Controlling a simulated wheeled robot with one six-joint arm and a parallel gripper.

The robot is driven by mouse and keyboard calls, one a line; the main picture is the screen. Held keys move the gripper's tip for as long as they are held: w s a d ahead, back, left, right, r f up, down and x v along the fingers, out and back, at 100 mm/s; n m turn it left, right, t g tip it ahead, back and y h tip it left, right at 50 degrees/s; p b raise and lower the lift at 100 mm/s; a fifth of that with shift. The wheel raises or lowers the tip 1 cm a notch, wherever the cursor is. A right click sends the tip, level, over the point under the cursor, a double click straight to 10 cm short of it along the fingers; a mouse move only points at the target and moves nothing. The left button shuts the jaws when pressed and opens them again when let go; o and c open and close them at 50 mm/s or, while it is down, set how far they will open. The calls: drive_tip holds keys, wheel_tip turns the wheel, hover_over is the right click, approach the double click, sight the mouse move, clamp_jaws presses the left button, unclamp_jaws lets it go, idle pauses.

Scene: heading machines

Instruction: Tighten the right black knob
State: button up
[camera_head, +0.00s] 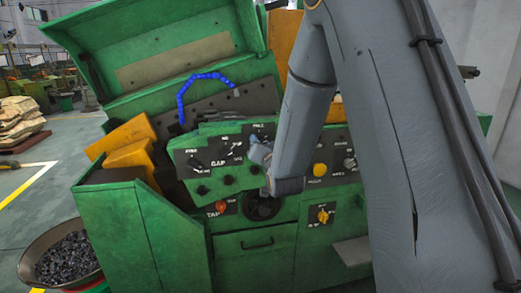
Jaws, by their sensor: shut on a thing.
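A tilted green control panel (212,158) on the machine carries a row of small black knobs along its lower edge. The left one (202,190) and the middle one (228,180) are clear of my arm. The right black knob (254,170) is at the panel's right end, close beside my wrist and partly covered.
A large round black part (262,207) sits just below my wrist. A red knob (221,207) and yellow knobs (319,169) are nearby. A blue hose (205,77) arches above the panel. A basin of dark pieces (68,258) stands at lower left; open floor lies left.

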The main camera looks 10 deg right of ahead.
drive_tip(key=m+b, duration=0.3)
drive_tip(key=m, duration=0.1)
drive_tip(key=shift+m, duration=0.3)
drive_tip(key=shift+m+b, duration=1.1)
drive_tip(key=shift+m, duration=0.9)
drive_tip(key=shift+r, duration=0.1)
drive_tip(key=o, duration=1)
drive_tip(key=shift+o, duration=0.2)
drive_tip(key=s+b, duration=0.2)
drive_tip(key=s, duration=0.5)
drive_tip(key=shift+s, duration=0.4)
